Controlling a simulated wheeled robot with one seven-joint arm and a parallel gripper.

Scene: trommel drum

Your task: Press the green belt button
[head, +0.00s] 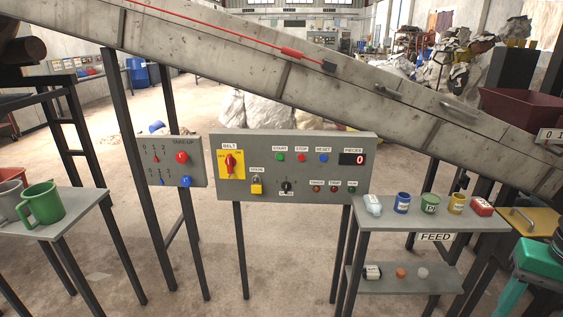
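The green button (280,157) is under the START label on the grey belt control panel (225,187), near the panel's top middle. A red button (301,157) under STOP and a blue button (323,157) under RESET stand in a row to its right. A red rotary switch (230,163) on a yellow plate is at the left under BELT. A yellow padlock (257,187) hangs below and right of it. Nothing covers the green button.
A smaller panel (170,180) labelled TAKE-UP stands left. The sloping conveyor (230,50) passes above the panels. A FEED shelf (470,216) with jars stands right, a table (50,228) with mugs left. The floor (215,280) before the panel is largely clear.

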